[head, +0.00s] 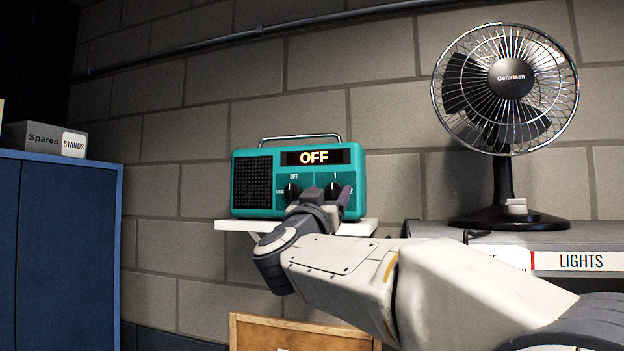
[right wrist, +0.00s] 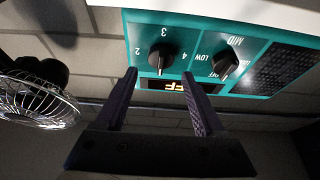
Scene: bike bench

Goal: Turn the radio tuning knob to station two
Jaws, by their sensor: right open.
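The teal radio (head: 262,211) stands on a white wall shelf, its display reading OFF. It shows upside down in the right wrist view (right wrist: 190,24). The tuning knob (right wrist: 161,56) is the dark one among the numbers 2, 3 and 4; its pale mark seems to face the display, where the head view shows a 1. The other knob (right wrist: 225,63) has the OFF, LOW and MID labels. My right gripper (right wrist: 160,73) is open in front of the radio, fingertips on either side of the tuning knob's line; contact cannot be told. In the head view, my right gripper (head: 332,196) partly hides the knobs.
The narrow white shelf (head: 232,226) carries the radio. A black fan (head: 510,90) stands on the grey cabinet (head: 580,240) at right. A blue cabinet (head: 60,240) with a Spares box (head: 30,138) is at left. A wooden board (head: 300,338) is below the shelf.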

